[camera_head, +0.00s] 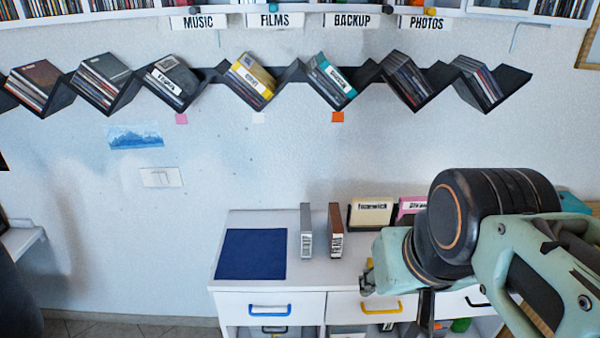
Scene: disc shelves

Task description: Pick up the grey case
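The grey case (306,232) stands upright on the white cabinet top, with its narrow spine facing me. It is just right of a dark blue mat (251,254). A brown case (335,231) stands upright close to its right, with a small gap between them. My arm comes in from the right. My gripper (427,312) is mostly hidden below my wrist, in front of the cabinet and to the right of the grey case. It is apart from the case. Its fingers do not show clearly enough to tell open from shut.
A cream case (370,214) and a pink case (411,207) stand at the back of the cabinet, near my arm. The cabinet front has drawers with blue (269,310) and yellow (381,308) handles. Dark zigzag wall shelves (212,75) hold several discs above.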

